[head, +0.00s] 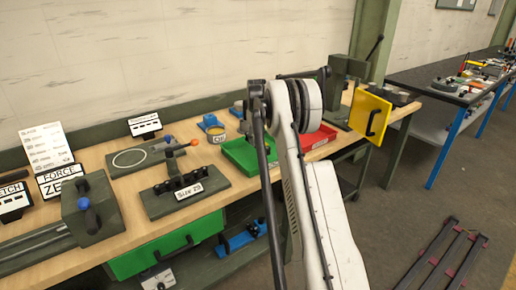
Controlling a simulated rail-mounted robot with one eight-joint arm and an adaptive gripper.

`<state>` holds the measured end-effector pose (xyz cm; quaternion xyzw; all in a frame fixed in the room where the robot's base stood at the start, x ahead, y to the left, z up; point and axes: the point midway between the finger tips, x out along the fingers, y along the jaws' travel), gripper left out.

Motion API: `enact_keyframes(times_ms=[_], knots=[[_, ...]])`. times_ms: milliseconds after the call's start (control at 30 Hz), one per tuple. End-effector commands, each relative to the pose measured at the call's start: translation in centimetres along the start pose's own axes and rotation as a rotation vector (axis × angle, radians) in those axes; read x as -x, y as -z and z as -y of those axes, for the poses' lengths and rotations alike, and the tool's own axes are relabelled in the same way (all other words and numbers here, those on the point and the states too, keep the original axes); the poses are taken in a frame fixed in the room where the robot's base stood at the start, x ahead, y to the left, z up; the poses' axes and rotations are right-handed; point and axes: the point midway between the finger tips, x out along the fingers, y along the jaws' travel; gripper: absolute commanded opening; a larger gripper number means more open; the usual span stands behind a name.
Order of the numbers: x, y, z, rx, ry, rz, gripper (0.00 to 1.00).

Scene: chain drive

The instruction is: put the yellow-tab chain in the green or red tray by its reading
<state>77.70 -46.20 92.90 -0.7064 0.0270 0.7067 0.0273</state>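The green tray (236,151) sits on the wooden bench near the middle, partly hidden behind my white arm. The red tray (320,136) sits just right of my arm, also partly hidden. I cannot make out a chain with a yellow tab anywhere. My arm rises through the middle of the view to a dark joint. I cannot make out my gripper or its fingers, so its relation to the trays does not show.
A sign reading FORCE ZERO (60,180) and a printed sheet (46,147) stand at left, near a grey fixture (93,209). A dark block fixture (185,193) stands at the front. A yellow panel (362,112) projects at right. A green drawer (165,247) is below.

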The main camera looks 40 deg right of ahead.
Motion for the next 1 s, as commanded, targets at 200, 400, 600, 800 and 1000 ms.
enact_keyframes(times_ms=[200,400,600,800,1000], knots=[[-0.8,0.0,-0.7,0.000,0.000,0.000,0.00],[-3.2,0.1,-0.6,0.000,0.000,0.000,0.00],[-4.4,0.0,-0.6,0.000,0.000,0.000,0.00],[-4.4,0.0,-0.6,0.000,0.000,0.000,0.00],[-4.7,0.1,-0.6,0.000,0.000,0.000,0.38]])
